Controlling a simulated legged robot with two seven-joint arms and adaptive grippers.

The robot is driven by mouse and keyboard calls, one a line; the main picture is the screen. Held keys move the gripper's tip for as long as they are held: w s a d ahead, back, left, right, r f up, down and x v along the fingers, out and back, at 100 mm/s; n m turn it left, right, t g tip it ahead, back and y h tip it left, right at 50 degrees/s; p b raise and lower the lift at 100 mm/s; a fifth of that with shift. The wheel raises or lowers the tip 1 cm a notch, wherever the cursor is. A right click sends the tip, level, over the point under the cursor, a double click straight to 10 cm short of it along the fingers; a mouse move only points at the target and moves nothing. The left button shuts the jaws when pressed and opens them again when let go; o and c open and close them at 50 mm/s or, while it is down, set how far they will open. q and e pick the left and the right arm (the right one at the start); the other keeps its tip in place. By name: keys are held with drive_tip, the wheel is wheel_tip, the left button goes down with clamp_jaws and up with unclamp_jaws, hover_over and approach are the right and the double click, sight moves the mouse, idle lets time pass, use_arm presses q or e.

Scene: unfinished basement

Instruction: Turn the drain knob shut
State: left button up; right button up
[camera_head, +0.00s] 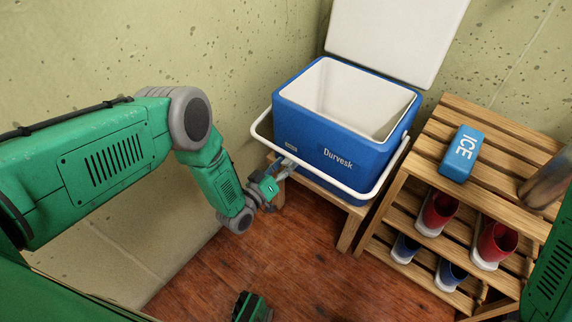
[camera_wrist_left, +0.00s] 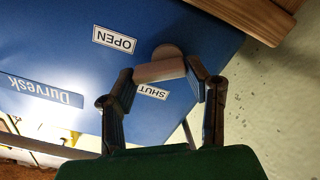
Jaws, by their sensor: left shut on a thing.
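The blue cooler (camera_head: 330,150), marked Durvesk, stands with its lid open on a low wooden stand. Its drain knob (camera_wrist_left: 160,70) is a pale brownish piece on the cooler's face in the left wrist view. An OPEN label (camera_wrist_left: 114,39) and a SHUT label (camera_wrist_left: 152,91) are beside the knob; that view shows them upside down. My left gripper (camera_head: 284,170) is at the cooler's lower left front. In the left wrist view its fingers (camera_wrist_left: 160,74) are shut on the knob, one at each side. The knob is too small to make out in the head view.
The cooler's white carry handle (camera_head: 262,137) hangs around its front, close above my left gripper. A slatted wooden rack (camera_head: 420,145) at right holds a blue ICE pack (camera_head: 460,153) and several red and blue shoes. Bare wooden floor (camera_head: 310,270) lies in front.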

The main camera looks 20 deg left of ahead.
use_arm(q)
drive_tip(key=n, duration=0.5)
drive_tip(key=shift+s+a+f+n, duration=0.15)
drive_tip(key=shift+a+f+n, duration=0.15)
drive_tip(key=shift+a, duration=0.05)
drive_tip(key=n, duration=0.5)
drive_tip(key=shift+a, duration=0.2)
drive_tip(key=shift+n, duration=0.4)
drive_tip(key=o, duration=1.2)
drive_tip(key=shift+f, duration=0.1)
drive_tip(key=shift+c, duration=0.2)
drive_tip(key=shift+r, duration=0.2)
drive_tip(key=v, duration=0.7)
drive_tip(key=shift+a, duration=0.15)
